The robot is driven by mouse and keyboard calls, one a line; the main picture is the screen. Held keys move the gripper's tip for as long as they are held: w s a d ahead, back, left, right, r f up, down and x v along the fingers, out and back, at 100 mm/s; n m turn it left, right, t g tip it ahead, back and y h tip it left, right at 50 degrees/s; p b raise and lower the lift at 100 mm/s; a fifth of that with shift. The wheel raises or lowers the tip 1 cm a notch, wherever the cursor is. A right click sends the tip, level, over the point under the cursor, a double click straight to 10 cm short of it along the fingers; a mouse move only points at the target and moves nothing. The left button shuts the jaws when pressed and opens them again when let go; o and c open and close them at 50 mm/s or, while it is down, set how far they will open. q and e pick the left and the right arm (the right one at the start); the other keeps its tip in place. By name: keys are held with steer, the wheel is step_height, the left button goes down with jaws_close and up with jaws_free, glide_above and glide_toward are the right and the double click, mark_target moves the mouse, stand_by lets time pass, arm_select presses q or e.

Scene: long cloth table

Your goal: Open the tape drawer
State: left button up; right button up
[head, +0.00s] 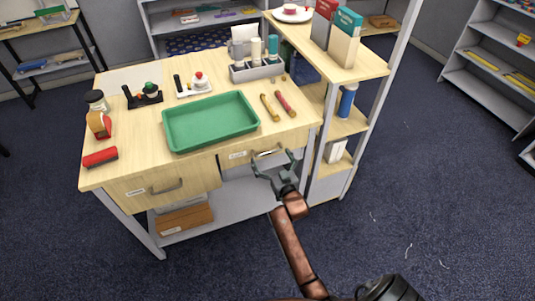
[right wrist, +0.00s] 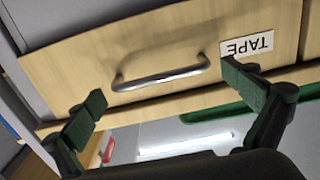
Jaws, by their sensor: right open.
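The tape drawer (head: 232,161) is the right one of two wooden drawers under the tabletop, and its front looks flush with the table. In the right wrist view its front (right wrist: 100,55) shows upside down, with a white TAPE label (right wrist: 247,46) and a grey metal bar handle (right wrist: 160,78). My right gripper (head: 274,162) is open and empty in front of this drawer. Its fingertips (right wrist: 165,84) appear on either side of the handle in the wrist view. I cannot tell whether they touch it. My left gripper is not in view.
A green tray (head: 210,121) lies on the table (head: 120,171) above the drawers. A second drawer (head: 165,184) with a handle is at the left. A shelf unit (head: 343,129) stands close to the right of the table. Floor (head: 400,190) in front is clear.

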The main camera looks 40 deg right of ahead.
steer(key=shift+x, duration=1)
